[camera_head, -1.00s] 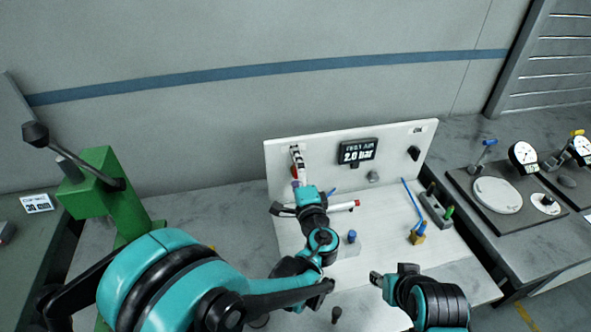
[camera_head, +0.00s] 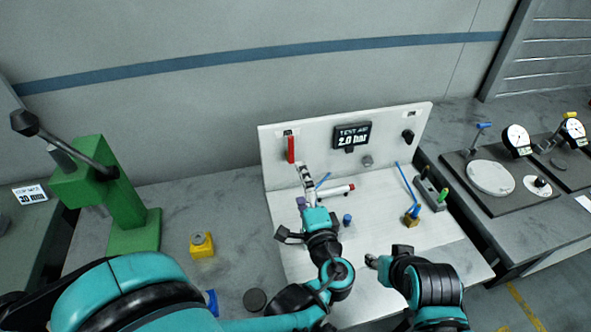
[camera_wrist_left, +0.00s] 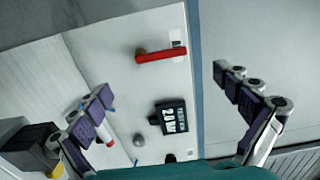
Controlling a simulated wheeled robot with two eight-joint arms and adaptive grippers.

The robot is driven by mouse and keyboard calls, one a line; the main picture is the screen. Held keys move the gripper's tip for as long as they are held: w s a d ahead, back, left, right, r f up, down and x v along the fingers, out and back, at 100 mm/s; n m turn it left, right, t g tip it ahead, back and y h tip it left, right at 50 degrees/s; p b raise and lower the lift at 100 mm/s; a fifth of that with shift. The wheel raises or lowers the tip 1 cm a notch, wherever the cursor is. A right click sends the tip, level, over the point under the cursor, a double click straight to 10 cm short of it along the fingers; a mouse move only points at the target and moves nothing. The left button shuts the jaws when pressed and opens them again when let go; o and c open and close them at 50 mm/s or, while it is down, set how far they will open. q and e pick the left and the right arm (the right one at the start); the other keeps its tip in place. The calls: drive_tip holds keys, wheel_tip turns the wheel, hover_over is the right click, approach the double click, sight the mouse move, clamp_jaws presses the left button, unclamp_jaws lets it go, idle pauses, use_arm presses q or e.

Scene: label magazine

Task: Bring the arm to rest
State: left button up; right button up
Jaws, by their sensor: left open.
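My left gripper (camera_head: 305,188) is open in the head view, in front of the white panel (camera_head: 376,150) and above its base plate. In the left wrist view its two fingers (camera_wrist_left: 165,95) are spread wide with nothing between them. The red lever (camera_head: 291,148) on the panel hangs upright and apart from the gripper; it also shows in the left wrist view (camera_wrist_left: 161,56). The black display (camera_head: 351,137) reads 2.0 bar. My right gripper (camera_head: 374,262) is low over the plate's front; its fingers are too small to judge.
A red-and-white cylinder (camera_head: 338,191) lies behind the left gripper, with a blue-topped peg (camera_head: 347,219) close by. A green press (camera_head: 119,200) and a yellow block (camera_head: 202,246) stand left. Dial gauges (camera_head: 516,140) stand right.

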use_arm(q)
drive_tip(key=shift+s+d, duration=0.1)
drive_tip(key=shift+s, duration=0.45)
drive_tip(key=s+a+f+n+g, duration=0.2)
drive_tip(key=a+f+n+g, duration=0.15)
drive_tip(key=a, duration=0.45)
drive_tip(key=s+a+f+n+g, duration=0.2)
drive_tip(key=a+f+n+g, duration=0.15)
drive_tip(key=a, duration=0.35)
drive_tip(key=s+a+n+g+h, duration=0.1)
drive_tip(key=s+n+g+h, duration=0.2)
drive_tip(key=s, duration=0.7)
drive_tip(key=n+h, duration=0.2)
drive_tip(key=n, duration=0.2)
drive_tip(key=shift+f+h, duration=0.3)
drive_tip(key=shift+f, duration=0.05)
